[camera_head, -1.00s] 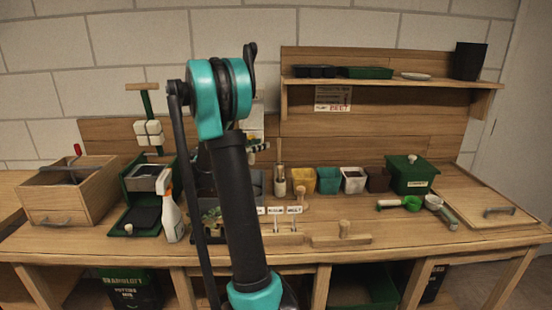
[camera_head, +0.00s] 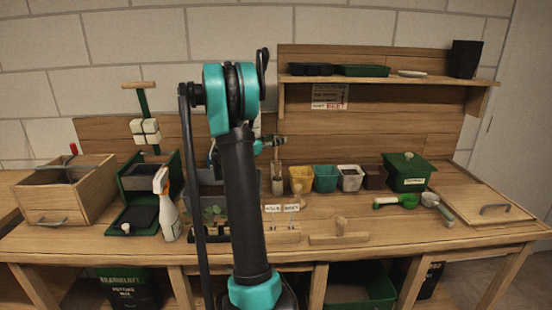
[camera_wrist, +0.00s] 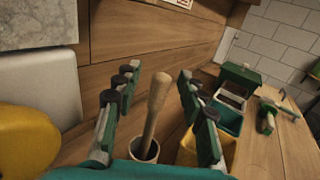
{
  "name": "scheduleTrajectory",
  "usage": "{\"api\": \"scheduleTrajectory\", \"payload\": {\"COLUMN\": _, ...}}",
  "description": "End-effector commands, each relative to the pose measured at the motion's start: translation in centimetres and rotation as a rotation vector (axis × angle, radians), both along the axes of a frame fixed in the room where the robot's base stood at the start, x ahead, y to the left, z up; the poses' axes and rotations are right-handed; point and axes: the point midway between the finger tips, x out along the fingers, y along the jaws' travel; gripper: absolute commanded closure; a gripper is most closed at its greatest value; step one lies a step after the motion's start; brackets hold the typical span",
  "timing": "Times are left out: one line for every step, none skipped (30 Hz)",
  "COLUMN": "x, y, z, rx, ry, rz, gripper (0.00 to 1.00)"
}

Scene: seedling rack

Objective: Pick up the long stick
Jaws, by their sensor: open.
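The long stick (camera_wrist: 155,108) is a pale wooden rod with a rounded, thicker upper end. It stands slightly tilted in a small cup (camera_wrist: 146,152) in the wrist view. In the head view the cup (camera_head: 278,184) stands on the bench, left of the yellow pot, with the stick (camera_head: 277,157) rising from it. My gripper (camera_wrist: 157,88) is open, with green, dark-tipped fingers on either side of the stick in the wrist view. I see no contact between them. In the head view my gripper (camera_head: 276,142) is small and partly hidden behind my arm.
A yellow pot (camera_head: 302,181), teal pot (camera_head: 326,180), white pot (camera_head: 350,179) and green box (camera_head: 406,174) stand right of the cup. A spray bottle (camera_head: 168,208) stands left. The wooden back panel (camera_head: 375,128) is close behind. The bench front right is mostly clear.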

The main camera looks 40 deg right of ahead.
Motion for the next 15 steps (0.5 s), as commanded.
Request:
{"api": "scheduleTrajectory", "payload": {"x": 0.01, "y": 0.03, "z": 0.0, "rx": 0.0, "ry": 0.0, "rz": 0.001, "gripper": 0.59}}
{"api": "scheduleTrajectory", "payload": {"x": 0.02, "y": 0.04, "z": 0.0, "rx": 0.0, "ry": 0.0, "rz": 0.001, "gripper": 0.59}}
{"api": "scheduleTrajectory", "payload": {"x": 0.01, "y": 0.04, "z": 0.01, "rx": 0.0, "ry": 0.0, "rz": 0.0, "gripper": 0.59}}
{"api": "scheduleTrajectory", "payload": {"x": 0.01, "y": 0.05, "z": 0.01, "rx": 0.0, "ry": 0.0, "rz": 0.0, "gripper": 0.59}}
{"api": "scheduleTrajectory", "payload": {"x": 0.01, "y": 0.05, "z": 0.01, "rx": 0.0, "ry": 0.0, "rz": 0.0, "gripper": 0.63}}
{"api": "scheduleTrajectory", "payload": {"x": 0.01, "y": 0.05, "z": 0.01, "rx": 0.0, "ry": 0.0, "rz": 0.0, "gripper": 0.68}}
{"api": "scheduleTrajectory", "payload": {"x": 0.0, "y": 0.06, "z": 0.01, "rx": 0.0, "ry": 0.0, "rz": 0.0, "gripper": 0.72}}
{"api": "scheduleTrajectory", "payload": {"x": 0.0, "y": 0.06, "z": 0.01, "rx": 0.0, "ry": 0.0, "rz": 0.0, "gripper": 0.76}}
{"api": "scheduleTrajectory", "payload": {"x": 0.0, "y": 0.06, "z": 0.01, "rx": 0.0, "ry": 0.0, "rz": 0.0, "gripper": 0.81}}
{"api": "scheduleTrajectory", "payload": {"x": 0.0, "y": 0.06, "z": 0.01, "rx": 0.0, "ry": 0.0, "rz": 0.0, "gripper": 0.84}}
{"api": "scheduleTrajectory", "payload": {"x": -0.01, "y": 0.07, "z": 0.01, "rx": 0.0, "ry": 0.0, "rz": 0.0, "gripper": 0.88}}
{"api": "scheduleTrajectory", "payload": {"x": -0.01, "y": 0.07, "z": 0.01, "rx": 0.0, "ry": 0.0, "rz": 0.0, "gripper": 0.93}}
{"api": "scheduleTrajectory", "payload": {"x": -0.01, "y": 0.07, "z": 0.01, "rx": 0.0, "ry": 0.0, "rz": 0.0, "gripper": 0.97}}
{"api": "scheduleTrajectory", "payload": {"x": -0.01, "y": 0.07, "z": 0.02, "rx": 0.0, "ry": 0.0, "rz": 0.0, "gripper": 1.0}}
{"api": "scheduleTrajectory", "payload": {"x": -0.01, "y": 0.07, "z": 0.02, "rx": 0.0, "ry": 0.0, "rz": 0.0, "gripper": 1.0}}
